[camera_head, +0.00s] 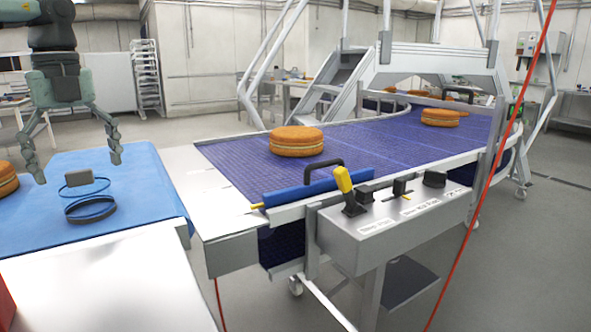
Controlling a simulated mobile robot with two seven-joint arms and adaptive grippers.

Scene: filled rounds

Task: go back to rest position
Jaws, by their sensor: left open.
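My left gripper (77,165) hangs at the upper left with its fingers spread wide and nothing between them. It is above the blue mat (130,168) on the table at the left. A dark ring-shaped band with a grey block (80,178) stands on the mat, just below and between the fingertips in the picture. I cannot tell whether the fingers touch it. My right gripper is not in the picture.
A filled round (296,141) lies on the blue conveyor (230,165); others (440,117) lie farther back. Another round (6,180) sits at the left edge. A control box (385,222) with a yellow-handled lever (344,180) fronts the conveyor.

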